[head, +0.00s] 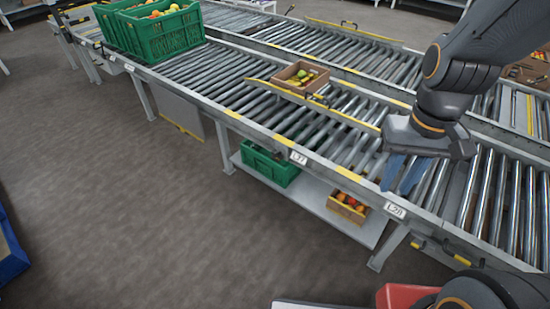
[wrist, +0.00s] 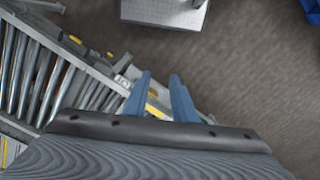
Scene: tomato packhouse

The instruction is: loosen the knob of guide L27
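The label L27 (head: 299,158) is on the near side rail of the roller conveyor, its middle character hard to read. A yellow-edged guide rail (head: 345,117) runs slantwise over the rollers behind it, with small dark fittings (head: 320,99) along it. I cannot tell which fitting is the knob. My gripper (head: 403,174) hangs above the near rail by the label L28 (head: 395,211), to the right of L27. Its two blue fingers are apart and empty, as the wrist view also shows (wrist: 160,98).
A cardboard box of produce (head: 300,77) sits on the rollers by the guide. Green crates (head: 165,32) stand at the far left end. A green crate (head: 270,166) and a small box (head: 349,207) are on the lower shelf (head: 315,200).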

